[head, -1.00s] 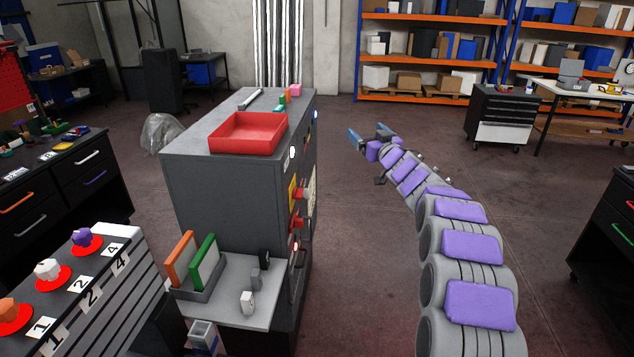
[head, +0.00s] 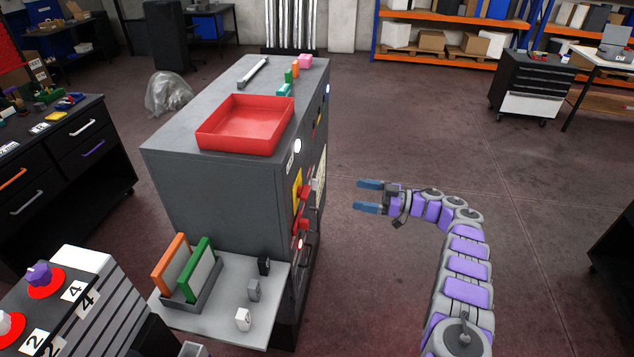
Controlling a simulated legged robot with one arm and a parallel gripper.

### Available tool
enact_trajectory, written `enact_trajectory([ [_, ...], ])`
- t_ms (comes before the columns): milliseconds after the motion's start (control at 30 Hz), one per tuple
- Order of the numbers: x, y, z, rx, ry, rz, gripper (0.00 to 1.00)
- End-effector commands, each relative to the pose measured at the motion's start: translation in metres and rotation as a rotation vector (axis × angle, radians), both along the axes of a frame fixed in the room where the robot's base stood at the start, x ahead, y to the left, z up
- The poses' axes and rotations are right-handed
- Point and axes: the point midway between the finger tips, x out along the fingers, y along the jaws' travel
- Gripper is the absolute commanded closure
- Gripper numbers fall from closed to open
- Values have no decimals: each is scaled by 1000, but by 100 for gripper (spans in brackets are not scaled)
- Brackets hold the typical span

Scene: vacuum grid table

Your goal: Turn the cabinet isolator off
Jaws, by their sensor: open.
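The dark grey cabinet (head: 215,200) stands left of centre. Its control face is on the right side and shows at a steep angle. A yellow plate (head: 297,187) with a red rotary handle (head: 308,193) is on that face, and it looks like the isolator. A second red handle (head: 303,224) sits below it. The handles' exact positions are hard to read at this angle. My gripper (head: 369,196) is right of the cabinet face, apart from it. Its two blue fingers are spread, point left towards the handles, and hold nothing.
A red tray (head: 246,139) and small coloured blocks lie on the cabinet top. A grey shelf (head: 215,317) with orange and green panels juts out at the cabinet's front. A numbered knob stand (head: 75,300) is at lower left.

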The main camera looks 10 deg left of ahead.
Motion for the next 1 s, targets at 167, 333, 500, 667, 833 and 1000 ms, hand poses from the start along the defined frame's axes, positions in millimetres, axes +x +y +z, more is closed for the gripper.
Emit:
enact_trajectory([
  [167, -10, -2, -13, -15, 20, 38, 8],
  [333, -11, 15, -13, -17, 21, 43, 8],
  [500, -14, 46, -14, -19, 22, 43, 8],
  [667, -16, 77, -14, -18, 19, 44, 8],
  [833, -17, 109, -16, -18, 21, 41, 8],
  [1000, -19, 139, -15, -15, 21, 42, 8],
])
